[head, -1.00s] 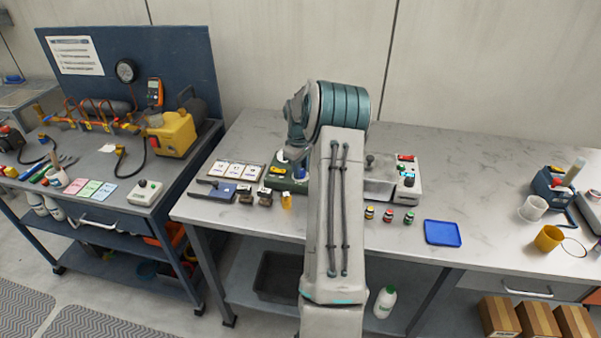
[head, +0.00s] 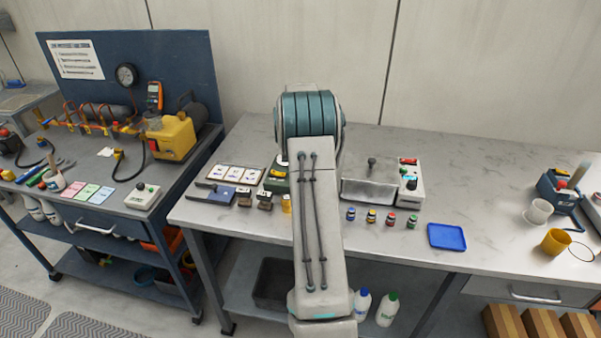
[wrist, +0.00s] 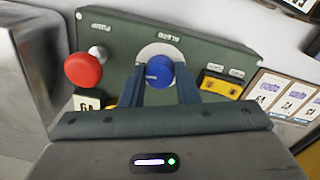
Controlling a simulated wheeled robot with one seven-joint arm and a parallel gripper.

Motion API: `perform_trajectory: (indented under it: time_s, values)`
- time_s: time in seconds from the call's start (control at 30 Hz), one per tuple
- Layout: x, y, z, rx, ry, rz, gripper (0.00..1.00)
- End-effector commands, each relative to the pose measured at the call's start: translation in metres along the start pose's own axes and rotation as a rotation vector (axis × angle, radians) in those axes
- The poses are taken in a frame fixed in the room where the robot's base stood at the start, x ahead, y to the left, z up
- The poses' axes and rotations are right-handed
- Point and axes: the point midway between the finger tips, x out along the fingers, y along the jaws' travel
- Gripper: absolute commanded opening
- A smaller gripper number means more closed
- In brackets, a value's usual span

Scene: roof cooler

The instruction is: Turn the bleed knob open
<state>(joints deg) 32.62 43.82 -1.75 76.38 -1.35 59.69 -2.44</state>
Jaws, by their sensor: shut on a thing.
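The blue bleed knob (wrist: 159,72) sits on a pale round plate on the green panel (wrist: 121,38) in the wrist view. My gripper (wrist: 160,84) is at the knob, with one finger on each side of it, shut on it. A light mark shows on the knob's face. A red round pump knob (wrist: 83,70) is on the panel to the left. In the head view the green panel (head: 277,186) is mostly hidden behind my arm, and the knob and my gripper are hidden there.
A yellow part (wrist: 221,86) and label cards (wrist: 267,88) are right of the knob. A metal box (head: 369,184) stands close beside the panel. The bench's right middle is clear.

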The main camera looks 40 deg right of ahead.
Motion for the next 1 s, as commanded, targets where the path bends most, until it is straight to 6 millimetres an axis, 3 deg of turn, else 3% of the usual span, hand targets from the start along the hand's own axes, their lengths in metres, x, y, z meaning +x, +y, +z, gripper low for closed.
perform_trajectory:
  time_s: [0.67, 0.7, 0.77, 1.0]
  values:
    - [-0.0017, 0.0004, -0.0008, 0.062, 0.001, 0.001, 0.05]
    - [-0.0017, 0.0004, -0.0009, 0.062, 0.001, 0.001, 0.36]
    - [-0.0015, 0.0004, -0.0008, 0.062, 0.0, 0.001, 0.5]
    - [-0.0007, 0.0, -0.0004, 0.061, -0.001, 0.001, 0.5]
